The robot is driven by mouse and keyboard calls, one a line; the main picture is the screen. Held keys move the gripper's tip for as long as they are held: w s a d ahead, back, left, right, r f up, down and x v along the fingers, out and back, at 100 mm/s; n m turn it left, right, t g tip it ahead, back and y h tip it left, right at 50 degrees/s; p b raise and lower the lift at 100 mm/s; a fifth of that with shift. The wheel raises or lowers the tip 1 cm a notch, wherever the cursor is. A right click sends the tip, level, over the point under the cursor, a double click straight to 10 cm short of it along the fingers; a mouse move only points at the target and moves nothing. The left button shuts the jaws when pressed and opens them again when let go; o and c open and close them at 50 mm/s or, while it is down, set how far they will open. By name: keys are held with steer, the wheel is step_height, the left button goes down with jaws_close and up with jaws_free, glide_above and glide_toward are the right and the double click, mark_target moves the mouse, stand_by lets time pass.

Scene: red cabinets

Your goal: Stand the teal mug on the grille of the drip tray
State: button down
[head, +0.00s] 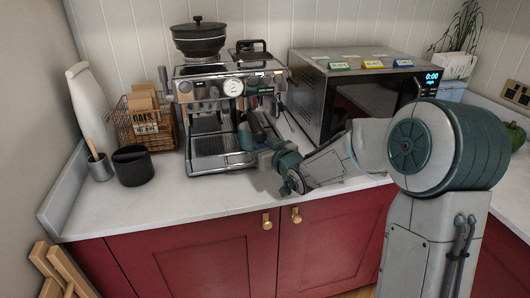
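The espresso machine (232,88) stands on the counter against the back wall. Its drip tray (211,146) has a metal grille and sticks out at the front. My gripper (252,140) reaches in from the right, at the right side of the machine's brew area. A small teal shape (245,137) at its tip looks like the teal mug, over or beside the right part of the tray. The fingers are small and partly hidden, so their grip on it is unclear. I cannot tell whether the mug touches the grille.
A microwave (345,95) with small coloured boxes on top stands right of the machine. A wire basket (145,127), a dark pot (133,165), a grey cup (100,168) and a white bottle (91,107) stand left. The front counter (170,203) is clear.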

steer(key=shift+w+a, duration=0.25)
steer(key=shift+w, duration=0.55)
steer(key=shift+w+a, duration=0.25)
steer(key=shift+w, duration=0.6)
steer(key=shift+w+a, duration=0.25)
steer(key=shift+w, duration=0.55)
steer(key=shift+f+b, duration=0.1)
steer(key=shift+b, duration=0.35)
steer(key=c, duration=1.5)
jaws_free()
steer(key=shift+d, duration=0.1)
steer(key=v, duration=0.5)
steer(key=f+v, duration=0.1)
steer(key=v, duration=0.2)
steer(key=shift+s+d+f, duration=0.1)
steer(key=shift+s+d, duration=0.1)
steer(key=shift+s, duration=0.2)
